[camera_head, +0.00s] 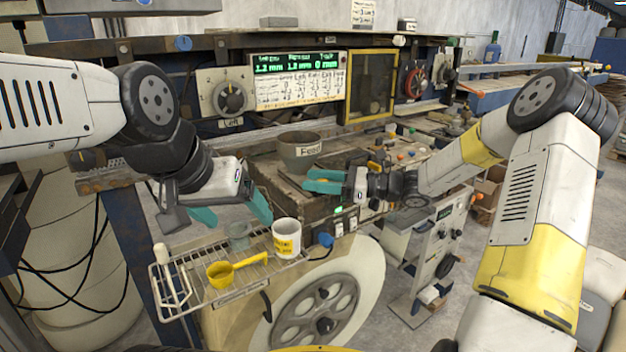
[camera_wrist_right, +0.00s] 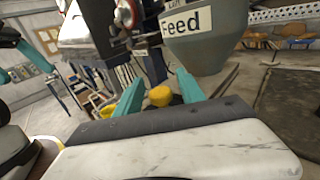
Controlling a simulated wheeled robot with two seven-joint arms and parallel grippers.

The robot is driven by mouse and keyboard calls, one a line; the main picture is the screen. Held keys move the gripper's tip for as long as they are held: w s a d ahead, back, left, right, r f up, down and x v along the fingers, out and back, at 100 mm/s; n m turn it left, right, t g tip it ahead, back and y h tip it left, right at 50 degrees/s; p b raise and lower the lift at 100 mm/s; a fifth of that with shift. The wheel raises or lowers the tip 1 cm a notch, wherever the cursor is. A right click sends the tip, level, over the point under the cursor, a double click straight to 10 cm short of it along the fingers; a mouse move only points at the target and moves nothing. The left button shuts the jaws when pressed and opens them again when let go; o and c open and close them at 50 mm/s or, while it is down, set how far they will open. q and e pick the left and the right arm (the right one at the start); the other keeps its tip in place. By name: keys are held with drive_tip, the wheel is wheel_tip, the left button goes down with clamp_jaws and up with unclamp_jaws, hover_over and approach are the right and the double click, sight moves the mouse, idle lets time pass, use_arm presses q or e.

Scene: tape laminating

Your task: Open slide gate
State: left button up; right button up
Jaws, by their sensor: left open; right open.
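A grey hopper labelled "Feed" (camera_head: 297,160) sits on the machine top; it also shows in the right wrist view (camera_wrist_right: 208,55). A small yellow knob (camera_wrist_right: 160,96) shows below it, between the teal fingers of my right gripper (camera_wrist_right: 160,95); it could be the slide gate's handle. I cannot tell whether the fingers touch it. In the head view my right gripper (camera_head: 324,181) is open beside the hopper's lower right, and the gate is mostly hidden there. My left gripper (camera_head: 232,211) is open and empty above the wire rack.
The wire rack (camera_head: 178,289) holds a white mug (camera_head: 286,239), a yellow scoop (camera_head: 222,274) and a greyish cup (camera_head: 239,236). A large spoked wheel (camera_head: 322,312) is below. A control panel with a display (camera_head: 297,78) stands behind.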

drive_tip(key=shift+w+a, duration=0.1)
drive_tip(key=shift+a, duration=0.55)
clamp_jaws()
idle(1.0)
